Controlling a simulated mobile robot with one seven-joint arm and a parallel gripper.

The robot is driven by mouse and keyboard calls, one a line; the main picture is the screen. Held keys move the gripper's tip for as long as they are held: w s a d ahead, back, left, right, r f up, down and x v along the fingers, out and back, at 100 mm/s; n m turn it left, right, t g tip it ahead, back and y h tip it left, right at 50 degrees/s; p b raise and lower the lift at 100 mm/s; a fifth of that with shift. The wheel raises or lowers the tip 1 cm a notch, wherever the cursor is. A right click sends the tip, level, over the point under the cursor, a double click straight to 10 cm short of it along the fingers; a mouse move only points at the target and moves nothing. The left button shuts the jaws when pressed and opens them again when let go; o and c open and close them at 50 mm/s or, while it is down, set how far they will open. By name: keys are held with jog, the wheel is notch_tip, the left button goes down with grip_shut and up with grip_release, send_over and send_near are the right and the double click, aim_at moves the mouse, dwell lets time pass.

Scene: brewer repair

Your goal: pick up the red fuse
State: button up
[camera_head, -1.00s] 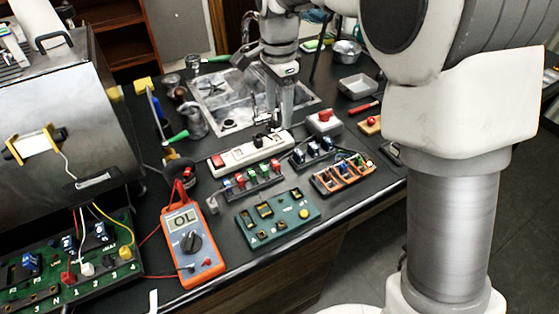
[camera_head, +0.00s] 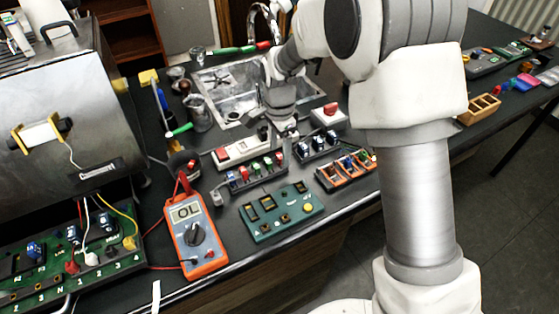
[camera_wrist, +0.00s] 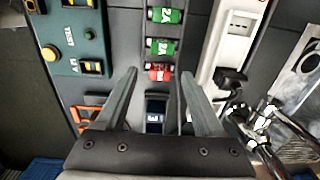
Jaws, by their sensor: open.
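The red fuse (camera_wrist: 158,72) sits in a dark rack in the wrist view, below two green fuses marked 2A (camera_wrist: 162,46). My gripper (camera_wrist: 158,76) is open and empty, its two fingers on either side of the red fuse in the picture. I cannot tell its height above the fuse. In the head view the fuse rack (camera_head: 262,182) stands between the green board and the white power strip. My gripper (camera_head: 287,131) is above the rack's right end there.
A green board (camera_head: 282,228) lies in front of the rack, with an orange multimeter (camera_head: 194,250) to its left. A white power strip (camera_head: 240,152) lies behind. A rack of blue parts (camera_head: 318,152) and an orange tray (camera_head: 346,183) are close on the right.

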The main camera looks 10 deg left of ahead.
jog(key=shift+f, duration=0.4)
jog(key=shift+c, duration=0.3)
grip_shut()
jog(key=shift+r, duration=0.1)
